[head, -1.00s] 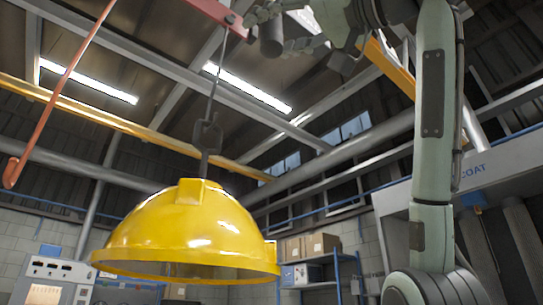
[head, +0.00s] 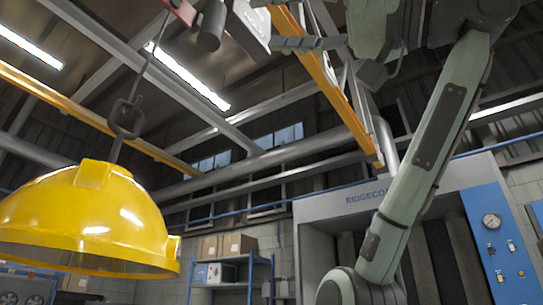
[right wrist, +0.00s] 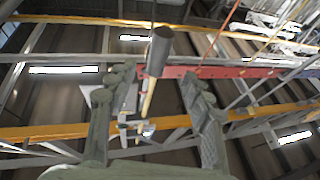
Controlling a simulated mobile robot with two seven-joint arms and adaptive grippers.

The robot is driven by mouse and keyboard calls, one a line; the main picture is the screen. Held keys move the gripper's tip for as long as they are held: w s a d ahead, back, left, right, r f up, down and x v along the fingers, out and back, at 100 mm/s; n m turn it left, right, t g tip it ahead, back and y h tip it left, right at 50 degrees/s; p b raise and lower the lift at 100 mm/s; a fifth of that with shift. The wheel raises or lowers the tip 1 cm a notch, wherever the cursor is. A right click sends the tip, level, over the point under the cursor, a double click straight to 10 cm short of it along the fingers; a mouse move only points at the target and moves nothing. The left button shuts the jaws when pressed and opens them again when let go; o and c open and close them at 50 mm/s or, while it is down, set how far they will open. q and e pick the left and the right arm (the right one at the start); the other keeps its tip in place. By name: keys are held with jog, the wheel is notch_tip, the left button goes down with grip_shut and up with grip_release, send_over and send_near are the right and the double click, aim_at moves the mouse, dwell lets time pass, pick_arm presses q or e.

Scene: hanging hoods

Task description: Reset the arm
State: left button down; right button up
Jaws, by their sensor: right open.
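My right arm (head: 428,150) rises on the right of the head view and bends over at the top. My right gripper (head: 282,42) is near the top edge there, pointing left. In the right wrist view the right gripper (right wrist: 157,78) has its two fingers spread wide, with nothing held between them. A dark cylinder (right wrist: 158,52) shows beyond and between the fingertips; it also shows in the head view (head: 212,26), left of the gripper. It looks apart from the fingers. My left gripper is not in view.
A glossy yellow hood (head: 88,215) hangs from a dark hook (head: 125,118) at the left. A red beam (right wrist: 225,72) crosses behind the gripper. A spray booth (head: 330,215), a blue control panel (head: 500,240) and a blue shelf with boxes (head: 232,268) stand behind. Overhead are yellow rails (head: 95,108).

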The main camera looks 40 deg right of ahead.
dwell(0.4)
